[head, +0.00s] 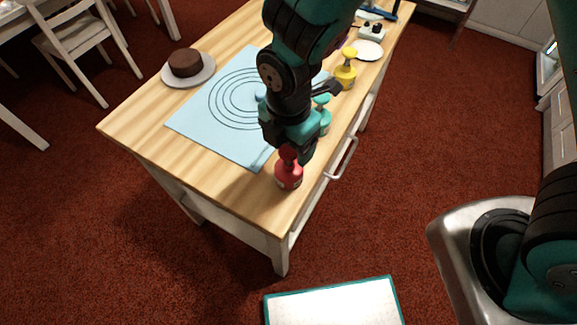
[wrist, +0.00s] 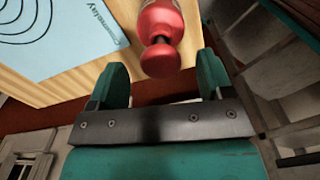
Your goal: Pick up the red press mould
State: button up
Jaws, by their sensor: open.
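The red press mould (head: 289,176) stands near the front corner of the wooden table, beside the blue mat. In the wrist view the red press mould (wrist: 161,38) shows beyond my fingertips, its round knob toward the camera. My gripper (head: 290,150) is above the mould in the head view and partly covers its top. In the wrist view my gripper (wrist: 160,80) is open, with one teal finger to each side of the knob's line. The fingers are not closed on anything. Whether they touch the mould cannot be told.
A teal press mould (head: 323,116) and a yellow press mould (head: 346,72) stand along the right table edge. The blue mat (head: 190,122) with circles covers the middle. A chocolate cake (head: 186,63) sits on a grey turntable (head: 203,77). A drawer handle (head: 343,160) juts from the table's side.

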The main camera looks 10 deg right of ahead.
aim_at(289, 149)
jog(key=shift+f, duration=1.5)
jog(key=c, duration=1.4)
jog(key=shift+r, duration=0.15)
